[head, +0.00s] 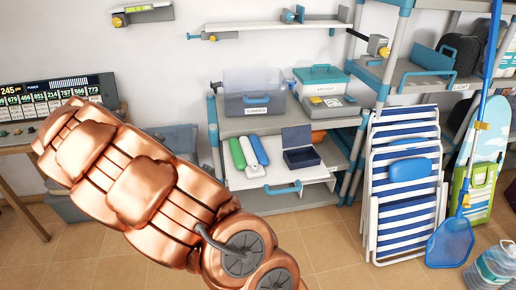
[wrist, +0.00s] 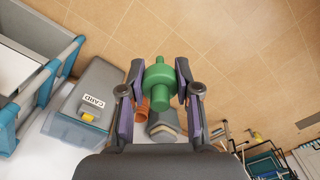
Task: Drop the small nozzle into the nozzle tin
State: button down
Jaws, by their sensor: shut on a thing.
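The small nozzle is a green piece (wrist: 158,92) with a wide middle and narrower ends, seen in the wrist view. My gripper (wrist: 159,80) is shut on it, with one finger at each side, and holds it above the floor. In the head view my copper arm fills the lower left, and neither the gripper nor the nozzle shows there. A small open dark blue box (head: 302,158) with its lid raised stands on the low shelf; I cannot tell whether it is the nozzle tin.
In the wrist view a labelled grey box (wrist: 98,80) lies left of the gripper. Tiled floor is open.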

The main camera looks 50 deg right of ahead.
aim_at(302, 158)
jog(key=i, duration=1.2)
jog(key=z, duration=1.95)
jog(key=i, duration=0.5)
